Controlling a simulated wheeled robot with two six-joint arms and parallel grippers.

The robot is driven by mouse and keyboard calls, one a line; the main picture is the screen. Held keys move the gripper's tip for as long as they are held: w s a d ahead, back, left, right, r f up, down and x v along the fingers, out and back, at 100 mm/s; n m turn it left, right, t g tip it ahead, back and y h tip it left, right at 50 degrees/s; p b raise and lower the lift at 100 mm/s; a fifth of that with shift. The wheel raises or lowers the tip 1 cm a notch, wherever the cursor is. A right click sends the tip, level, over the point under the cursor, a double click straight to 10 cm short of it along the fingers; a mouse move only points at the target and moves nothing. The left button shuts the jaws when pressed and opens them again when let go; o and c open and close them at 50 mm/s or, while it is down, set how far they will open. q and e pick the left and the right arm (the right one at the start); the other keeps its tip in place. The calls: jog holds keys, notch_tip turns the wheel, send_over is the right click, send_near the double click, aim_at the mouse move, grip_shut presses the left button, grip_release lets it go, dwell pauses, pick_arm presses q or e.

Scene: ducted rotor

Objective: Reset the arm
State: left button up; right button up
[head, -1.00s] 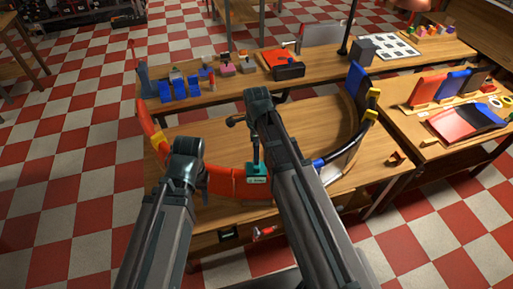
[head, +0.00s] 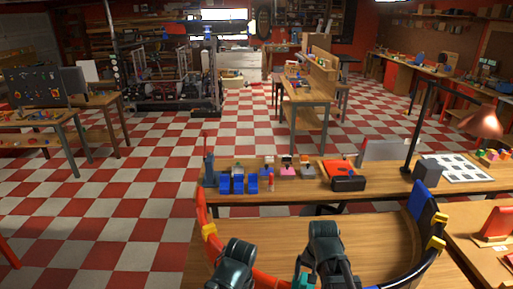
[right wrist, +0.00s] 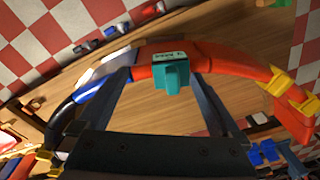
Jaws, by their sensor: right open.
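A large ring of red, blue and black segments with yellow clips lies around the near table; its red left part (head: 203,218) and blue right part (head: 419,200) show in the head view. The right wrist view shows the ring's red arc (right wrist: 228,62). My right gripper (right wrist: 160,76) is open there, its fingers apart over the ring. A teal block (right wrist: 172,74) with a pale label appears between the fingers; I cannot tell whether they touch it. In the head view only upper parts of both my arms show at the bottom edge. My left gripper is out of view.
Blue blocks (head: 238,184), a black box (head: 348,183) and a white patterned sheet (head: 458,167) sit on the back bench. A desk lamp (head: 478,122) stands at right. Checkered floor (head: 130,215) is open at left.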

pick_arm(q)
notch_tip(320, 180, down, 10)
jog(key=b, duration=0.9)
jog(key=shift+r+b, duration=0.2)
jog(key=shift+b, duration=0.1)
pick_arm(e)
jog(key=s+a+f+n+h, duration=0.1)
jog(key=s+a+f+n, duration=0.7)
jog(key=a, duration=0.3)
jog(key=shift+f+n+g, duration=0.4)
jog(key=shift+f+n, duration=0.2)
jog(key=shift+f, duration=0.15)
